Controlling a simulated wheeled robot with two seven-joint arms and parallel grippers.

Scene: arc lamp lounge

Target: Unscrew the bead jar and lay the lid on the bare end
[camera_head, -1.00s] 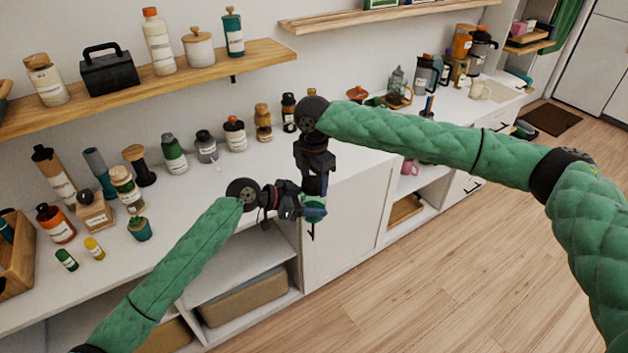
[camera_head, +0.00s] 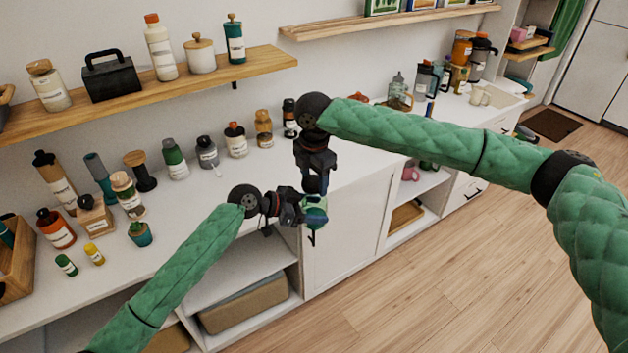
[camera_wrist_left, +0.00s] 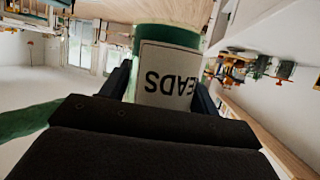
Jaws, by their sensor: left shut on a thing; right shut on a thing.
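The bead jar (camera_head: 317,212) is green-teal with a pale label, held in front of the counter's front edge. My right gripper (camera_head: 315,187) points down from above and is shut at the jar's top, on the lid. The lid is mostly hidden by the fingers, and I cannot tell whether it is still seated on the jar.
The white counter (camera_head: 225,195) holds several bottles and jars at left and along the wall. The counter surface near the right gripper (camera_head: 350,165) looks bare. A wooden tray (camera_head: 15,262) stands far left. Open shelves with a basket (camera_head: 243,303) lie below.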

